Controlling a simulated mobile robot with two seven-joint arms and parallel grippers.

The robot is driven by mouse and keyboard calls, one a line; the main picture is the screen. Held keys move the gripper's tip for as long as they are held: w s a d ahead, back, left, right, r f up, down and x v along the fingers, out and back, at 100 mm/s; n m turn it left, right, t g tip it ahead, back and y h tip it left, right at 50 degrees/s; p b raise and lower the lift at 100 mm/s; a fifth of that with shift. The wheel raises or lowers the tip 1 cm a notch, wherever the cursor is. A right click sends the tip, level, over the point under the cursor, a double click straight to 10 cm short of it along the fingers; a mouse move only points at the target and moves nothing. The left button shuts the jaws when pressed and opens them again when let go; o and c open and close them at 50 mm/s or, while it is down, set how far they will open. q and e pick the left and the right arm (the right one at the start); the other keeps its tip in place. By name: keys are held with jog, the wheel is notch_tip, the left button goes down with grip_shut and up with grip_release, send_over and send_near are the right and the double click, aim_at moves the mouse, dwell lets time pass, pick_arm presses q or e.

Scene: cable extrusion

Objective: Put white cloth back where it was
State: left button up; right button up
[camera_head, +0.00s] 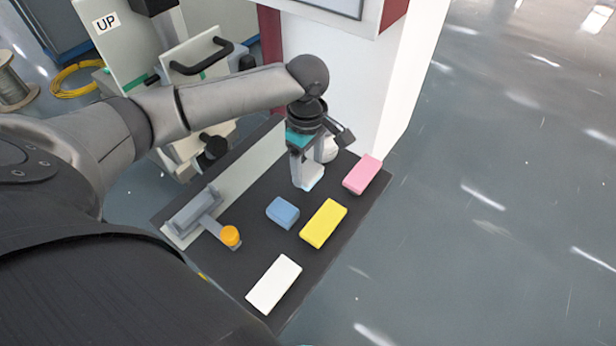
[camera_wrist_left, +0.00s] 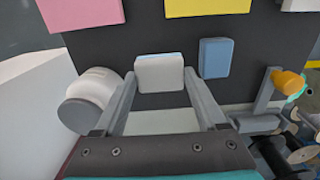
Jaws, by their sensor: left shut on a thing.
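My left gripper (camera_head: 304,174) points down over the far part of the dark table. It is shut on a small white cloth (camera_head: 313,183), a folded block with a pale blue edge. In the left wrist view the white cloth (camera_wrist_left: 160,73) sits between the two fingertips. It is at or just above the table top; I cannot tell whether it touches. A larger plain white block (camera_head: 273,284) lies at the near end of the table. My right gripper is not in view.
Blue (camera_head: 283,212), yellow (camera_head: 323,223) and pink (camera_head: 362,174) blocks lie close by on the dark table (camera_head: 240,268). A white roll (camera_wrist_left: 92,98) is left of the fingers in the wrist view. A grey holder with an orange knob (camera_head: 230,236) stands left. A white pillar (camera_head: 400,80) rises behind.

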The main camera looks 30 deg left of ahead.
aim_at(308, 170)
pick_arm(q)
notch_tip(308, 170, down, 4)
jog(key=shift+f+b, duration=0.15)
jog(key=shift+b, duration=0.35)
jog(key=o, duration=1.1)
jog(key=shift+o, duration=0.2)
notch_tip(308, 170, up, 12)
jog(key=p, duration=0.3)
